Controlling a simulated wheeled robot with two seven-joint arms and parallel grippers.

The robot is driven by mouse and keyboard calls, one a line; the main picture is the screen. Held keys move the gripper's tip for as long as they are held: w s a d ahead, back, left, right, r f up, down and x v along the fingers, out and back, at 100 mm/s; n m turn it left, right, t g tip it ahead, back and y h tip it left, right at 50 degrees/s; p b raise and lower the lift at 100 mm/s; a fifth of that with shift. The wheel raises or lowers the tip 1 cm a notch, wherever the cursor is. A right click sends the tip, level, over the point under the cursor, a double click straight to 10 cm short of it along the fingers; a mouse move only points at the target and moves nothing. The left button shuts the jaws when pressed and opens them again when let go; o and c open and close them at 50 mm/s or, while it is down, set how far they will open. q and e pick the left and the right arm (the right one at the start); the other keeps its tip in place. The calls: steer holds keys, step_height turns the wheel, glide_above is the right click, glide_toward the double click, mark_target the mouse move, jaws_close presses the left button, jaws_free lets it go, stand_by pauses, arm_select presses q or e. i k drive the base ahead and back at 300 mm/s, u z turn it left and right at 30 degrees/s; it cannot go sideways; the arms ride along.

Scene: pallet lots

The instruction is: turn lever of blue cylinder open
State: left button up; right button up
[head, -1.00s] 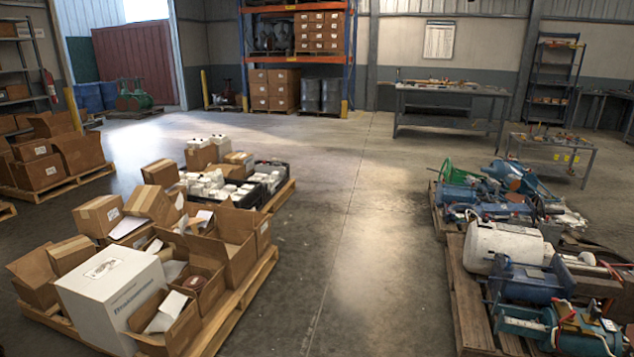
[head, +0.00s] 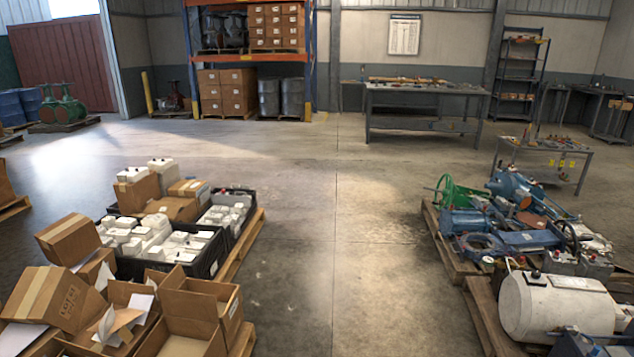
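Blue machinery (head: 515,225) lies on a pallet at the right, a jumble of valves, pumps and cylinders. A green handwheel (head: 460,192) stands at its left end, and a dark wheel (head: 563,236) shows at its right. I cannot tell which of these parts is the blue cylinder or its lever. A blue valve body (head: 515,188) sits at the back of the pile. Neither of my grippers shows in the head view.
A clear concrete aisle (head: 335,260) runs between the pallets. Open cartons (head: 185,310) and black crates (head: 172,285) fill the left side. A white tank (head: 556,305) lies on a nearer right pallet. A workbench (head: 425,92) and a low table (head: 545,150) stand behind.

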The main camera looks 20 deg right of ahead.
mark_target(575, 330)
steer(key=z, duration=0.45)
steer(key=i, duration=1.8)
steer(key=z, duration=2.05)
steer(key=i, duration=0.95)
steer(key=z, duration=0.75)
